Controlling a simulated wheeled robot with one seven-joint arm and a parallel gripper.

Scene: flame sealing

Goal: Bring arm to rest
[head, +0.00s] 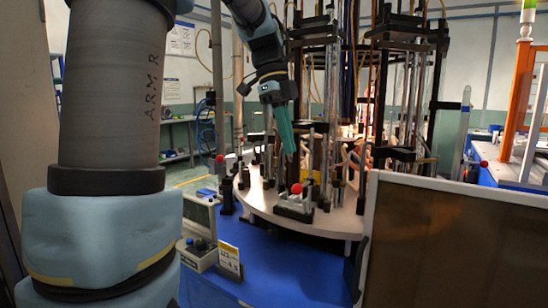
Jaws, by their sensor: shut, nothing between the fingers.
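My gripper (290,150) has teal fingers and points down over the near edge of the round machine table (262,206). The fingers look pressed together, with nothing between them. The tips are above and slightly left of a small fixture with a red ball knob (296,188); I cannot tell how far apart they are in depth. My arm rises along the left and crosses the top of the picture, with its middle part out of frame.
Tall black-framed machine columns (318,80) stand just behind and right of the gripper. A control box (200,250) sits on the blue base (262,272) in front. A dark panel (455,245) blocks the lower right. Open floor shows at left behind the arm.

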